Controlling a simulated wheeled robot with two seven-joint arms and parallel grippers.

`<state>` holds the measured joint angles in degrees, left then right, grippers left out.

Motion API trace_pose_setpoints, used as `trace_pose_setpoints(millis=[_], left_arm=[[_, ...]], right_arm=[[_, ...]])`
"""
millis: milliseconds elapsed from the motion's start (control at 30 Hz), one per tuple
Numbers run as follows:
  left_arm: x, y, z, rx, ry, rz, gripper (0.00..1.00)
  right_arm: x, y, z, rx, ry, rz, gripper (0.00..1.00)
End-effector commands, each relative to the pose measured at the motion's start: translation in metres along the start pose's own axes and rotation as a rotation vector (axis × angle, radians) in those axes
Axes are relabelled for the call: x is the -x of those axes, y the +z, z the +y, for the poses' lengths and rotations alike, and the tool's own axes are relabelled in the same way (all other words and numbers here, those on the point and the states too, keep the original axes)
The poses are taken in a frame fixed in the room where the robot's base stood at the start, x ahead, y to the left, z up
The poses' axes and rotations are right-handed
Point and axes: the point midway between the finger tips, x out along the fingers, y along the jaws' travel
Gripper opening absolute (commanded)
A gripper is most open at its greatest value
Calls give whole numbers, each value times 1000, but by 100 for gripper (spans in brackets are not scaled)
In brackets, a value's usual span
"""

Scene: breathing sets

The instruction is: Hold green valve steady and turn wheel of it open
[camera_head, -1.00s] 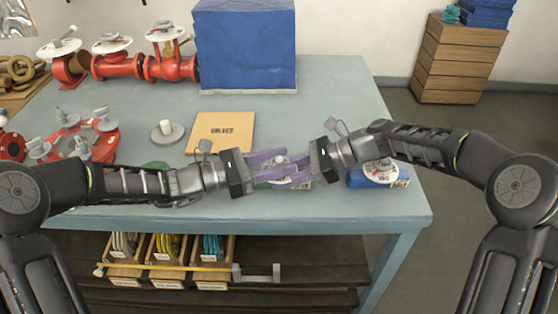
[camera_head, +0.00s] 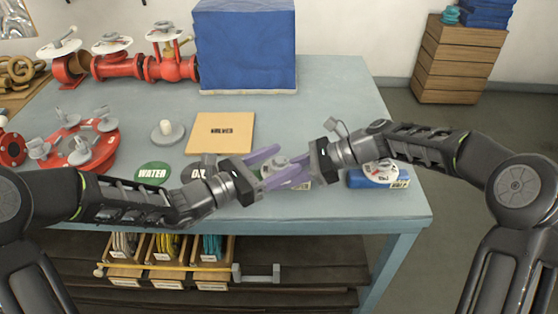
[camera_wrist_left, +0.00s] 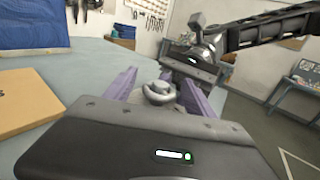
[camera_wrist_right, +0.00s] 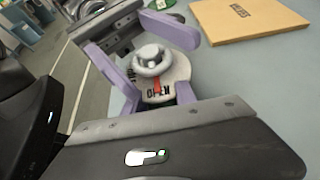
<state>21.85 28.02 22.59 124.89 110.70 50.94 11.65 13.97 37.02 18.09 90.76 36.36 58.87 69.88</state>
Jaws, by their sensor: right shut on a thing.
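The valve (camera_head: 273,164) is mostly hidden between my grippers near the table's front edge. The right wrist view shows its grey handwheel (camera_wrist_right: 151,60) above a pale round plate (camera_wrist_right: 168,84) with a red mark and lettering. A little green shows below the plate. My right gripper (camera_head: 283,176) is shut on the valve's body from the right. My left gripper (camera_head: 289,161) comes from the left, tilted. Its purple fingers stand apart on either side of the handwheel (camera_wrist_left: 157,92), with gaps visible in the left wrist view.
A blue valve (camera_head: 380,174) lies to the right. A cardboard panel (camera_head: 222,133) lies behind, a big blue box (camera_head: 246,45) at the back. Red pipe parts (camera_head: 118,67) stand at the back left.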

Motion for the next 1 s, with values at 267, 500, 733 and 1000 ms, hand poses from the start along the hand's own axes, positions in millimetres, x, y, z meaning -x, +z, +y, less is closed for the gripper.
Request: trace_pose_setpoints(millis=[267, 500, 733, 1000], left_arm=[[0, -1, 0, 1, 0, 2, 65], [0, -1, 0, 1, -17, 0, 65], [-1, 0, 1, -1, -108, -5, 65], [-2, 0, 2, -2, -343, -6, 65]], right_arm=[[0, 0, 0, -1, 1, 0, 10], [0, 0, 0, -1, 0, -1, 10], [0, 0, 0, -1, 0, -1, 10], [0, 0, 0, -1, -1, -1, 10]])
